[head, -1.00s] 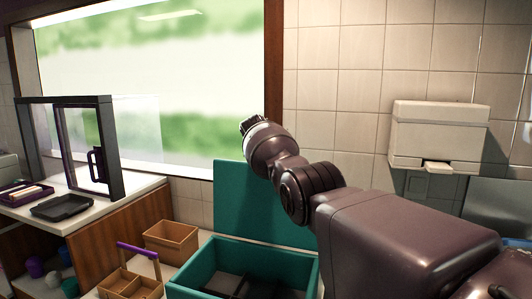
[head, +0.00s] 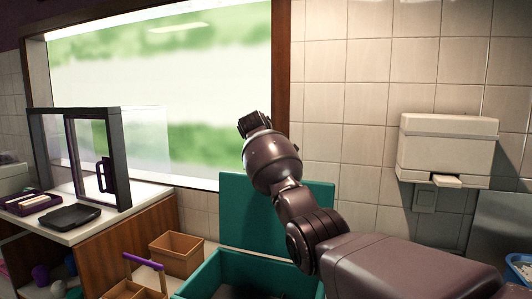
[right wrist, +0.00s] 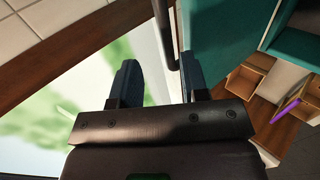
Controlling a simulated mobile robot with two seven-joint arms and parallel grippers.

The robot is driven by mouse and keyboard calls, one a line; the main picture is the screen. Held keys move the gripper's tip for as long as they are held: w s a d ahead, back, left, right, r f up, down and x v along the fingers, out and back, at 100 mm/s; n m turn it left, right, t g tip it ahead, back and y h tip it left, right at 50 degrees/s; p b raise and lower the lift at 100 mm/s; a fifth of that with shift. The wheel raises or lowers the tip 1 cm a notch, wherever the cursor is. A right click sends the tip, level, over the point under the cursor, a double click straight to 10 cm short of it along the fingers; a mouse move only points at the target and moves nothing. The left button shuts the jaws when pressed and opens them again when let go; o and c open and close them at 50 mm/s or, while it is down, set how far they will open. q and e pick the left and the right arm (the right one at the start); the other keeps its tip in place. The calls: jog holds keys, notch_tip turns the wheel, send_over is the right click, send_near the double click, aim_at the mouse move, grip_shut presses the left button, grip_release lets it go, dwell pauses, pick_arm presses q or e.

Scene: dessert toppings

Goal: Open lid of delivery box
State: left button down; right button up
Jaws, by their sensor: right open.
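The teal delivery box (head: 212,277) stands low at the bottom centre of the head view. Its lid (head: 234,206) stands upright at the back, swung open. My right arm reaches in from the right, and my right gripper (head: 254,124) is raised in front of the window, above the lid's upper edge. In the right wrist view my right gripper (right wrist: 160,82) has its two fingers apart with nothing between them. The teal lid (right wrist: 215,35) shows beside the right finger there, apart from it as far as I can see. My left gripper is not in view.
A wooden crate (head: 176,254) and a purple-handled wooden carrier (head: 136,290) stand left of the box. A counter (head: 142,190) at left bears a framed glass case and a black tray (head: 69,217). A white dispenser (head: 447,149) hangs on the tiled wall at right.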

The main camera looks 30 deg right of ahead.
jog(key=shift+v, duration=1.45)
